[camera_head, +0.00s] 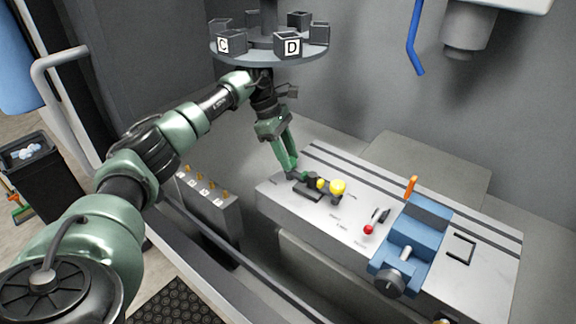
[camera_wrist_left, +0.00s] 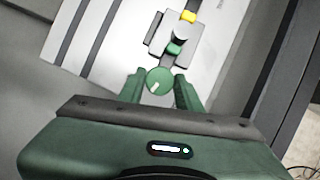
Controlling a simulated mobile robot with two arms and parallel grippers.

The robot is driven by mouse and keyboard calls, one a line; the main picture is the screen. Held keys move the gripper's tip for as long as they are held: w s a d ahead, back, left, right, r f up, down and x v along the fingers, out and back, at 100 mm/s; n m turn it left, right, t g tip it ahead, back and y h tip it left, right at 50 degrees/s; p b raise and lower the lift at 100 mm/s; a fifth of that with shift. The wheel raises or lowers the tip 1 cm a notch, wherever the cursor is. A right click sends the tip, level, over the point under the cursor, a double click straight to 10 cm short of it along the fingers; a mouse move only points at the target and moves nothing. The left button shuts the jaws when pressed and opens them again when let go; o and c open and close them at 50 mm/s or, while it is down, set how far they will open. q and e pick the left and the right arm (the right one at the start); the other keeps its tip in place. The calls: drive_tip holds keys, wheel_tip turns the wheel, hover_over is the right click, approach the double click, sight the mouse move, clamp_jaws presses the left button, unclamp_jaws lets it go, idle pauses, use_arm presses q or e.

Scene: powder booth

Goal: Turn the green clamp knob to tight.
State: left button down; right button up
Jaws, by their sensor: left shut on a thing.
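The green clamp knob (camera_wrist_left: 159,79) is a round disc with a short white mark that points to the lower left in the left wrist view. It sits at the near end of a small clamp fixture (camera_head: 308,190) on the grey table. My left gripper (camera_head: 291,172) reaches down to that end of the fixture; its green fingers hide the knob in the head view. In the left wrist view the fingers of my left gripper (camera_wrist_left: 160,88) stand on both sides of the knob, shut on it. My right gripper is not in view.
A yellow knob (camera_head: 337,187) stands on the fixture's right side. A red-tipped lever (camera_head: 368,229) and a blue vise (camera_head: 413,242) lie further right on the table (camera_head: 325,220). A round carousel (camera_head: 270,57) with dark lettered boxes hangs above my left wrist.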

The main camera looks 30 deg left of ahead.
use_arm(q)
drive_tip(key=m+b, duration=0.1)
drive_tip(key=m+g+b, duration=0.1)
drive_tip(key=m, duration=0.1)
drive_tip(key=shift+w+m, duration=0.2)
drive_tip(key=shift+m, duration=0.1)
drive_tip(key=shift+r+m+g+y+b, duration=0.2)
drive_tip(key=shift+m+g, duration=0.25)
drive_tip(key=shift+m, duration=0.5)
drive_tip(key=shift+f+m+g+y+b, duration=0.1)
drive_tip(key=shift+m+g+b, duration=0.25)
drive_tip(key=shift+m, duration=0.6)
drive_tip(key=c, duration=1)
unclamp_jaws()
drive_tip(key=shift+o, duration=0.2)
